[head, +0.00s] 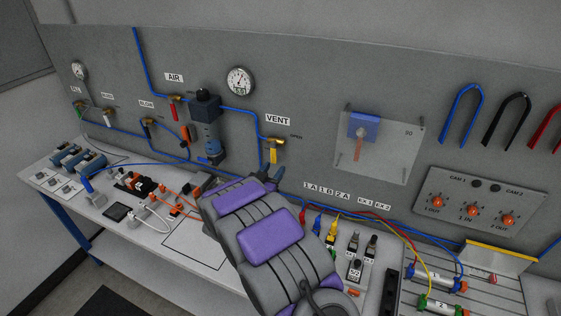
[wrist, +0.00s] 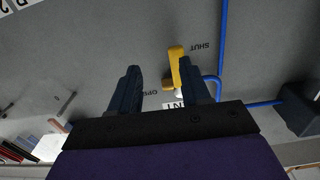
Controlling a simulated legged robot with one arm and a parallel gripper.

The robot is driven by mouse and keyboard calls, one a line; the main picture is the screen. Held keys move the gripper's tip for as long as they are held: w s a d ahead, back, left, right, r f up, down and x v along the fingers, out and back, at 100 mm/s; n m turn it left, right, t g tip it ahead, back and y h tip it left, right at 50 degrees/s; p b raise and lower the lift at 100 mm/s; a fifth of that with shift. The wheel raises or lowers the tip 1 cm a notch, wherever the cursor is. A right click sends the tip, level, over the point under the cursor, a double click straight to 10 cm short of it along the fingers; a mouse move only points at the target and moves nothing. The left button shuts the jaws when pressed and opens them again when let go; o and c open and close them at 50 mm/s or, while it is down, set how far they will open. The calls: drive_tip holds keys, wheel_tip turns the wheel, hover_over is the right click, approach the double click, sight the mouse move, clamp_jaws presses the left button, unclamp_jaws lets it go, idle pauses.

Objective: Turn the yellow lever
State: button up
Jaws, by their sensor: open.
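The yellow lever (head: 274,152) hangs down from a brass valve on the grey wall panel, below the VENT label (head: 277,120). My gripper (head: 273,174) is just below the lever in the head view. In the wrist view my gripper (wrist: 162,72) is open, with a dark finger on each side. The yellow lever (wrist: 176,66) shows between the fingers, close to the right-hand one. I cannot tell whether they touch. The SHUT mark (wrist: 200,47) is beside the lever's free end. The OPEN mark (wrist: 160,91) is between the fingers, partly hidden.
A blue hose (head: 225,107) runs along the panel to the valve. A dark filter unit (head: 206,125) stands out from the panel to the left. A clear plate (head: 378,143) is to the right. Below is a white bench (head: 60,185) with plugs, cables and boxes.

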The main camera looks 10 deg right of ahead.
sight(272, 160)
drive_tip(key=x, duration=0.6)
drive_tip(key=shift+w+a+b, duration=0.25)
drive_tip(key=shift+w+b, duration=0.05)
drive_tip(key=shift+w, duration=0.25)
drive_tip(key=shift+s+d+r, duration=0.15)
drive_tip(key=shift+s+d, duration=0.05)
drive_tip(key=shift+c, duration=1.2)
drive_tip(key=shift+a, duration=0.2)
drive_tip(key=shift+c, duration=0.8)
drive_tip(key=shift+w+a+f, duration=0.15)
drive_tip(key=shift+a, duration=0.25)
drive_tip(key=shift+w+a+f, duration=0.1)
drive_tip(key=shift+a, duration=0.35)
drive_tip(key=c, duration=0.3)
drive_tip(key=shift+s+a+r, duration=0.15)
drive_tip(key=shift+a, duration=0.15)
clamp_jaws()
drive_tip(key=shift+d, duration=0.2)
